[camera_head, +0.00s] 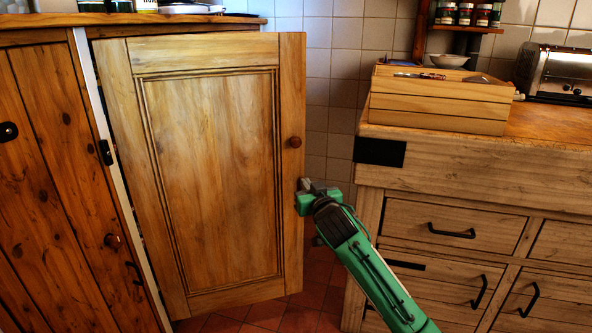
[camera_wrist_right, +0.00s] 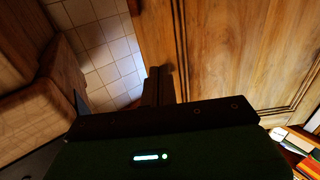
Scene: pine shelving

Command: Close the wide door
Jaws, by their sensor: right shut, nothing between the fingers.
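The wide door (camera_head: 215,165) is a framed pine panel that stands open at an angle, hinged on its left side at the cabinet. A round wooden knob (camera_head: 295,142) sits near its right edge. My right gripper (camera_head: 303,186) is shut and empty at the door's free right edge, below the knob. I cannot tell if it touches the door. In the right wrist view the dark fingers (camera_wrist_right: 160,84) are together beside the door panel (camera_wrist_right: 225,50). My left gripper is not in view.
A dark pine cabinet (camera_head: 45,180) stands at the left. A wooden counter with drawers (camera_head: 450,232) stands at the right, bearing a slatted crate (camera_head: 440,100) and a toaster (camera_head: 555,72). Red floor tiles (camera_head: 300,315) show below the door.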

